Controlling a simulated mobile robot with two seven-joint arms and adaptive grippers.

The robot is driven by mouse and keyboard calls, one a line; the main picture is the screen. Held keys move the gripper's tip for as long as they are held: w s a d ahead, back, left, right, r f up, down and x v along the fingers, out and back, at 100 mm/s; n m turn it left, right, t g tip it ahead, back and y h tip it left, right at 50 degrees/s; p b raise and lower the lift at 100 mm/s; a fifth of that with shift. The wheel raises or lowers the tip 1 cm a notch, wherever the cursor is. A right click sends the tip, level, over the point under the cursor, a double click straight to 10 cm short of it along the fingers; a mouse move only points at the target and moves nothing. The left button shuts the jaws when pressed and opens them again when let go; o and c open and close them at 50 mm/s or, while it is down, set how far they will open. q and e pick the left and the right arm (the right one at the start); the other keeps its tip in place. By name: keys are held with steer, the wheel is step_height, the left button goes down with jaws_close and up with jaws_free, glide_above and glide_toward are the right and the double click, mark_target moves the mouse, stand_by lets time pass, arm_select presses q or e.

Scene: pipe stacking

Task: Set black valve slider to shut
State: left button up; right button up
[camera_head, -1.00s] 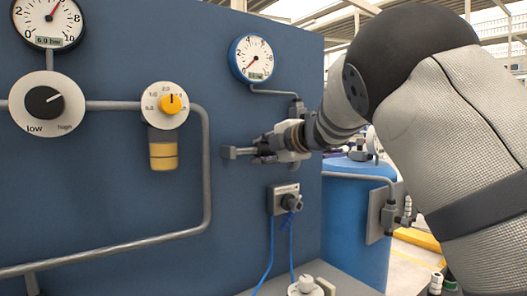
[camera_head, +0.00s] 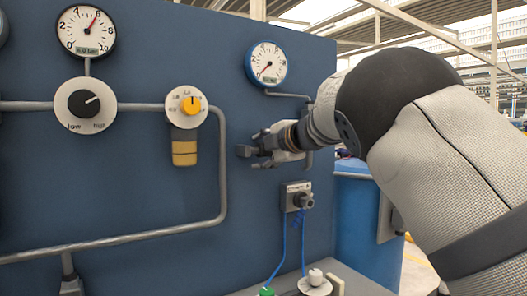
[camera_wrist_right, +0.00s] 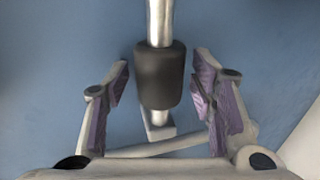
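The black valve slider (camera_wrist_right: 160,75) is a dark sleeve around a bright metal rod in the right wrist view. A small grey bracket (camera_wrist_right: 157,128) shows at the rod's lower end. My right gripper (camera_wrist_right: 163,88) is open, with one purple-padded finger on each side of the slider and visible gaps between pads and sleeve. In the head view my right gripper (camera_head: 266,148) is close to the blue panel, below the blue-rimmed gauge; the slider cannot be made out clearly there. My left gripper is not in view.
The blue panel (camera_head: 130,205) carries a blue-rimmed gauge (camera_head: 267,63), a white gauge (camera_head: 86,31), a black knob (camera_head: 84,100), a yellow knob (camera_head: 190,104) and a grey pipe (camera_head: 110,243). A socket with blue cables (camera_head: 297,197) sits below my right gripper.

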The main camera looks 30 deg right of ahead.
steer(key=shift+d, duration=0.1)
steer(key=shift+s, duration=0.1)
steer(key=a+v, duration=0.1)
steer(key=v, duration=1)
steer(key=shift+s+d+r, duration=0.15)
steer(key=shift+s+d, duration=0.25)
steer(key=shift+d, duration=0.05)
